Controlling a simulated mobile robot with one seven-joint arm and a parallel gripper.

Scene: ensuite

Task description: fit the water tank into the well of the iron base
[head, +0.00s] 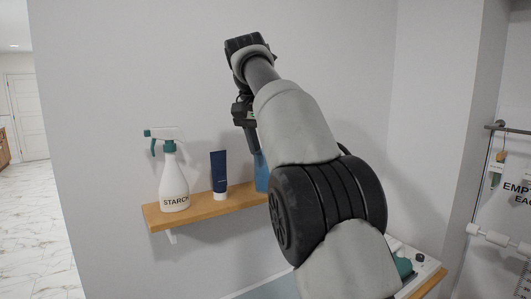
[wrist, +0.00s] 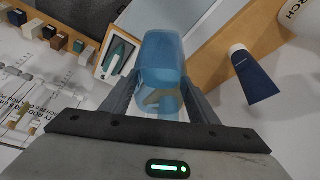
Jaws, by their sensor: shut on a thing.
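A translucent blue water tank (wrist: 160,70) is between the fingers of my gripper (wrist: 158,105) in the wrist view. The gripper is shut on it. In the head view part of the tank (head: 261,172) shows beside the right end of the wall shelf, below my wrist; my arm hides the rest. A white base with a teal iron-like part (head: 403,266) is at the lower right of the head view, partly behind my arm. A white piece with a teal shape (wrist: 118,60) lies left of the tank in the wrist view; its well cannot be made out.
A wooden shelf (head: 200,211) on the wall carries a white starch spray bottle (head: 173,180) and a navy tube (head: 219,175), left of the tank. Small coloured blocks (wrist: 50,31) line the wrist view's upper left. A rail (head: 505,129) with hanging items is at right.

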